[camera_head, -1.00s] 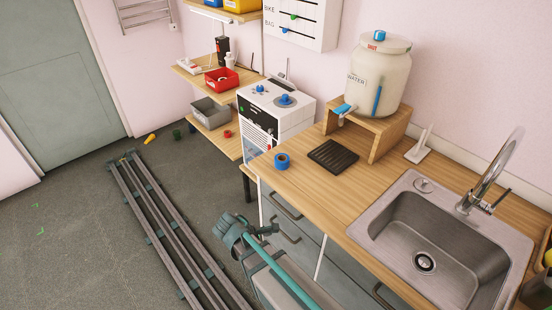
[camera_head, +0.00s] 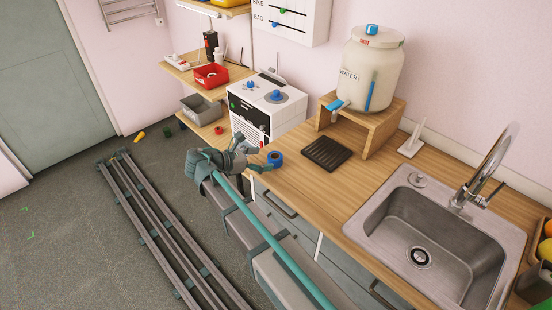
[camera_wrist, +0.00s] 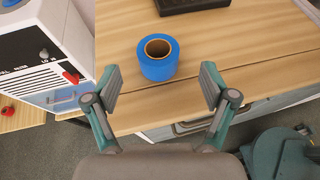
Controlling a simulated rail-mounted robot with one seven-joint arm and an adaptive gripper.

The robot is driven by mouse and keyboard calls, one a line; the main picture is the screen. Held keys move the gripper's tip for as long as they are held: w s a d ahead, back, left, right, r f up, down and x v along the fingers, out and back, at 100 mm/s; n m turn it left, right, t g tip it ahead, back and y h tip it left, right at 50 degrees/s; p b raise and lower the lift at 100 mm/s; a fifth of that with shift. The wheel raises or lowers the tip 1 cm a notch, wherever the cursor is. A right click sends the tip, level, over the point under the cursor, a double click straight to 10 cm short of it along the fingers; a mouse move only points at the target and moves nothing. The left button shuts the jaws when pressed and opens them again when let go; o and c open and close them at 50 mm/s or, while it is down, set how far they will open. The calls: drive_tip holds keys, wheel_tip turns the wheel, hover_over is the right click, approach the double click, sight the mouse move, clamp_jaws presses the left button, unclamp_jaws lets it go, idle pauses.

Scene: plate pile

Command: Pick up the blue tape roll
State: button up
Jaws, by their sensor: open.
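The blue tape roll (camera_head: 275,158) lies flat on the wooden counter (camera_head: 300,187), close to its left end. In the wrist view the roll (camera_wrist: 158,68) shows its brown core and sits beyond the fingertips, roughly centred between them. My gripper (camera_head: 252,158) is at the counter's left front corner, just left of the roll. In the wrist view my gripper (camera_wrist: 162,88) has its two fingers spread wide with nothing between them. The roll appears apart from both fingers.
A black ridged tray (camera_head: 326,153) lies right of the roll. A white machine (camera_head: 265,108) stands left of the counter. A water jar (camera_head: 370,68) on a wooden stand (camera_head: 384,128) is behind. A sink (camera_head: 425,235) is at the right.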

sight(271, 158)
drive_tip(key=shift+p+x, duration=1.05)
drive_tip(key=shift+x, duration=2.05)
drive_tip(key=shift+w+a+f, duration=0.1)
drive_tip(key=shift+f, duration=0.05)
drive_tip(key=c, duration=1.3)
drive_tip(key=shift+r, duration=0.2)
